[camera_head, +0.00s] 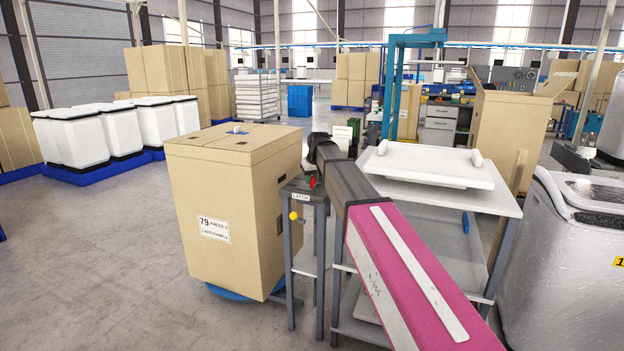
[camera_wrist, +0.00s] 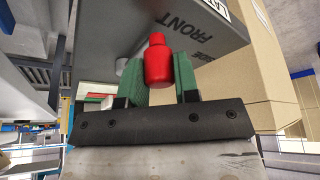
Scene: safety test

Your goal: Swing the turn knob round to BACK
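The red turn knob (camera_wrist: 158,62) is on a dark grey panel (camera_wrist: 205,48) bearing the words FRONT and SIDE. No BACK marking is readable. In the wrist view, my gripper (camera_wrist: 160,75) has its green fingers on both sides of the knob, with no clear gap; it looks shut on it. In the head view, the knob shows as a small red spot (camera_head: 313,181) on top of a grey stand (camera_head: 306,192) labelled LATCH. My dark gripper (camera_head: 318,150) is just above it; its fingers are not clear there.
A large cardboard box (camera_head: 235,190) on a blue round base stands close left of the stand. A yellow ball (camera_head: 293,215) sticks out from the stand. A grey table (camera_head: 490,200) with a white tray (camera_head: 430,165) stands to the right. Open floor lies at front left.

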